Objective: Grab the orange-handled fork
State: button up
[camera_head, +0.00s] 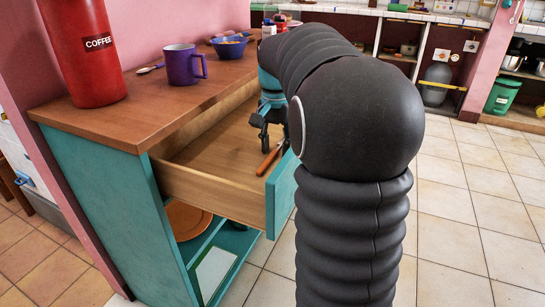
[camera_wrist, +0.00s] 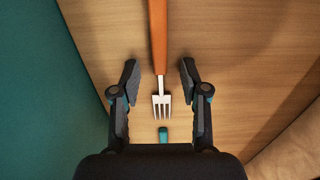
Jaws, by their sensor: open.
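The orange-handled fork (camera_wrist: 158,40) lies on the wooden bottom of an open drawer (camera_head: 215,143). In the wrist view its orange handle runs up out of the frame, and its silver tines point down toward my gripper's palm. My gripper (camera_wrist: 159,82) is open, with one black finger on each side of the fork's neck and a gap on both sides. The head view shows my gripper (camera_head: 262,128) inside the drawer, above the fork's orange handle (camera_head: 268,161). My arm hides part of the drawer there.
A small teal piece (camera_wrist: 162,133) shows below the tines. The teal drawer front (camera_head: 281,195) stands close to my gripper. On the wooden counter are a red coffee canister (camera_head: 85,50), a purple mug (camera_head: 182,66) and a blue bowl (camera_head: 230,47). The drawer's left part looks empty.

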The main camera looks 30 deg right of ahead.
grip_shut()
jog(key=shift+r, duration=0.15)
